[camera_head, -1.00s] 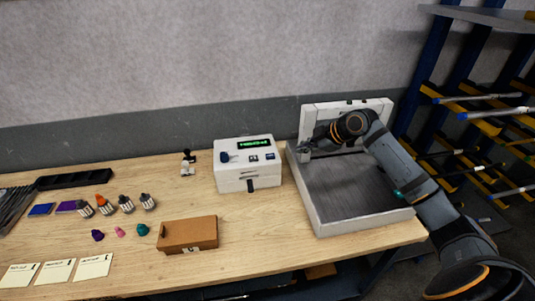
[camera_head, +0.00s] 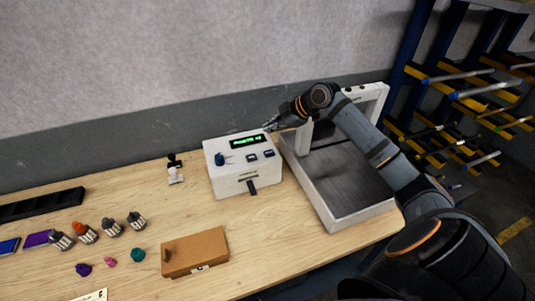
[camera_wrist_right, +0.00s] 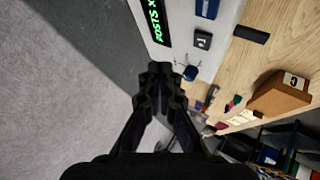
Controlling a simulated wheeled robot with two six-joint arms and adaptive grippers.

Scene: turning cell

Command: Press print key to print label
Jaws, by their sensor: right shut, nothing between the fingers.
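The white label printer (camera_head: 232,180) stands on the wooden bench. Its top has a lit green display (camera_head: 250,142), a blue knob (camera_head: 220,159), a dark key (camera_head: 251,157) and a blue key (camera_head: 268,154). The display (camera_wrist_right: 152,20) and both keys also show in the right wrist view. I cannot read which key is print. A black tab (camera_head: 252,188) sticks out of the printer's front. My right gripper (camera_head: 269,126) is shut and empty, above the printer's back edge near the display, apart from the keys. My left gripper is not in view.
A white-framed tray machine (camera_head: 344,212) stands right of the printer, under my right arm. A brown box (camera_head: 196,252), several small bottles (camera_head: 112,228) and a small stamp (camera_head: 175,175) are to the left. A rack with rods (camera_head: 470,92) is at the right.

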